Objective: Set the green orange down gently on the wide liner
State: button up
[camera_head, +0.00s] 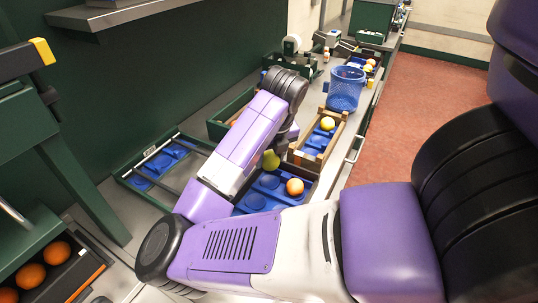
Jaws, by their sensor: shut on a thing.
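The green orange (271,162) shows just beside my forearm, over the far edge of a blue liner (256,202) with round hollows. My gripper (277,150) is shut on the green orange; its fingers are mostly hidden by my arm. An orange fruit (294,187) sits in a hollow at the right of that liner. My arm covers the liner's near and left parts. I cannot tell whether the green orange touches the liner or hangs above it.
A wooden crate (304,158) behind holds a yellow fruit (327,123) on blue lining. A blue mesh basket (345,90) stands beyond it. A green tray (150,196) with blue lining lies left. Several oranges (57,252) sit in a rack at lower left.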

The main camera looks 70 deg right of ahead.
jog(key=shift+f+b, duration=2.05)
jog(key=shift+f, duration=0.75)
jog(key=shift+f, duration=0.25)
jog(key=o, duration=1.5)
jog(key=shift+r+p, duration=2.95)
jog(key=shift+r, duration=1.15)
